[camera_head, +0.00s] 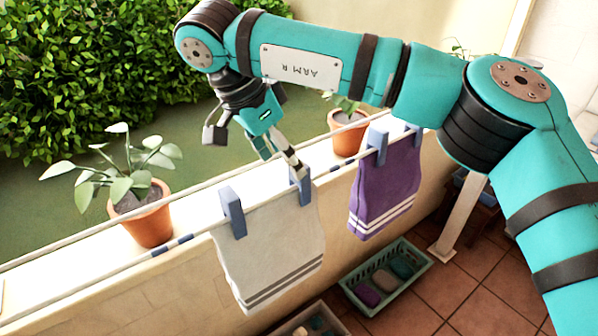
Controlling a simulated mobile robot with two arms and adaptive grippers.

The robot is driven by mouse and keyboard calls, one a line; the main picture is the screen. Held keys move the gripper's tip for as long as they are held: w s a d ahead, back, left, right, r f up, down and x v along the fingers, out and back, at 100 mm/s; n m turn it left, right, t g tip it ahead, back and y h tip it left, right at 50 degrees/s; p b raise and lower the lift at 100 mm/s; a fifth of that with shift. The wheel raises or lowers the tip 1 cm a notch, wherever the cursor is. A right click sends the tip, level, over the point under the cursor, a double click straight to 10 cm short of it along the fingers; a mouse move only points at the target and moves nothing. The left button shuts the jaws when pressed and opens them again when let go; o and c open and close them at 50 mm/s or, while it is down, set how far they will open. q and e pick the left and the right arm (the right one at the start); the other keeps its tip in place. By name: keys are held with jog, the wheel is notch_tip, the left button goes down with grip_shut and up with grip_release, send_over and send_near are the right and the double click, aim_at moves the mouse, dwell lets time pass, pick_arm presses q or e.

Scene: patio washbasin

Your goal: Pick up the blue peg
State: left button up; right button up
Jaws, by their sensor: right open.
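Several blue pegs are clipped along a line. Two hold a grey-white towel (270,258), a left peg (232,212) and a right peg (301,186). Another peg (376,147) holds a purple towel (388,190), whose far corner peg is partly hidden behind my arm. My right gripper (281,156) is open and points down, just above and slightly left of the white towel's right peg. One fingertip is close to that peg's top; I cannot tell whether it touches. My left gripper is not in view.
A low wall (120,302) runs beneath the line. Potted plants stand on it, one pot (150,215) at left and another pot (348,133) behind the gripper. A green crate (424,263) with folded cloths sits on the tiled floor. A second rope runs behind the front line.

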jog(key=shift+d+f+p, duration=0.55)
jog(key=shift+f, duration=0.15)
jog(key=p+x, duration=0.2)
jog(key=x, duration=0.1)
jog(key=shift+w+d+f, duration=0.15)
jog(key=shift+d+f, duration=0.05)
jog(key=shift+d, duration=0.15)
jog(key=shift+w+d+f, duration=0.1)
jog(key=shift+d+f, duration=0.05)
jog(key=shift+f, duration=0.2)
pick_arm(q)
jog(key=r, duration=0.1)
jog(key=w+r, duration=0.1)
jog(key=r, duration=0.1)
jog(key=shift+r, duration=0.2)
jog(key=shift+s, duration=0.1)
pick_arm(e)
jog(key=shift+c, duration=0.2)
jog(key=shift+c, duration=1.2)
jog(key=c, duration=0.7)
